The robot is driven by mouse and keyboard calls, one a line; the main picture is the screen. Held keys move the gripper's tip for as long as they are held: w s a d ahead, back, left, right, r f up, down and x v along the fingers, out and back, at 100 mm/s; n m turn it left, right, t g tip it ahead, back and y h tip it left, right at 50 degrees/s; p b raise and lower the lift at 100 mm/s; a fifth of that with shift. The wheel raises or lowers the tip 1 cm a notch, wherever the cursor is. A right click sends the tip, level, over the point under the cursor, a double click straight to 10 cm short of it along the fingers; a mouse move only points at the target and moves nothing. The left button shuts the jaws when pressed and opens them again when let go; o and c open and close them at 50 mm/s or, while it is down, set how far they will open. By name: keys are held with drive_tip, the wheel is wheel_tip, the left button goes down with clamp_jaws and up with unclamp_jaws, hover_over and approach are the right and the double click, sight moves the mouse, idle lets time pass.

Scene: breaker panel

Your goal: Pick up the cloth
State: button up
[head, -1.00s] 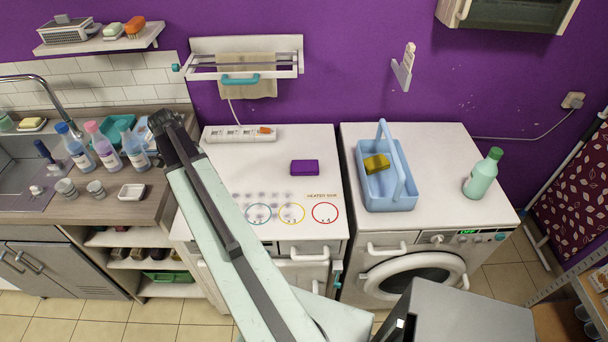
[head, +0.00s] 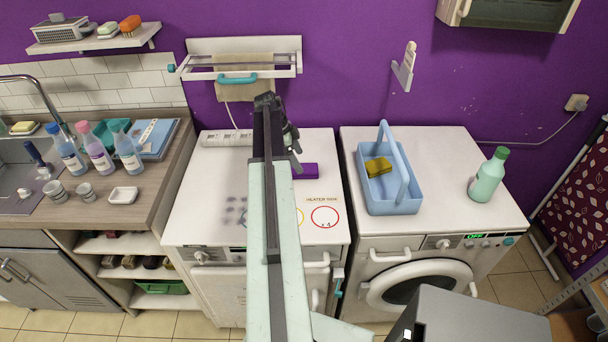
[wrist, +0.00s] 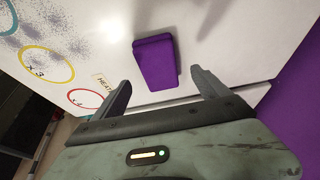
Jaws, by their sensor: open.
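A small purple block-like item (head: 307,171), perhaps the folded cloth or a sponge, lies on the white appliance top. My gripper (head: 291,142) hangs over that top beside it, and my arm hides part of the area. In the wrist view the purple item (wrist: 155,62) lies ahead of my open, empty jaws (wrist: 160,80), between the lines of the two fingers and apart from both. A beige towel (head: 235,92) hangs on the wall rack.
A blue caddy (head: 392,205) with a yellow sponge (head: 378,167) and a green bottle (head: 488,175) stand on the washing machine. A power strip (head: 226,138) lies behind my arm's left side. Several bottles stand on the counter. A dark stain marks the white top.

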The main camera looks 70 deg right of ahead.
sight(304, 168)
drive_tip(key=b+x, duration=0.4)
drive_tip(key=x, duration=0.1)
drive_tip(key=shift+w+a+f, duration=0.1)
drive_tip(key=shift+r, duration=0.2)
drive_tip(key=c, duration=1.4)
drive_tip(key=shift+c, duration=0.2)
drive_tip(key=shift+r+p, duration=0.65)
drive_tip(key=shift+p, duration=0.15)
wheel_tip(304, 168, up, 3)
drive_tip(key=p, duration=0.3)
drive_tip(key=shift+a, duration=0.1)
drive_tip(key=s+a, duration=0.2)
drive_tip(key=a, duration=0.2)
drive_tip(key=s+a, duration=0.3)
drive_tip(key=a, duration=0.2)
drive_tip(key=s+a, duration=0.3)
drive_tip(key=a, duration=0.1)
drive_tip(key=shift+s+a+r+p, duration=0.15)
drive_tip(key=shift+a+r+p, duration=0.2)
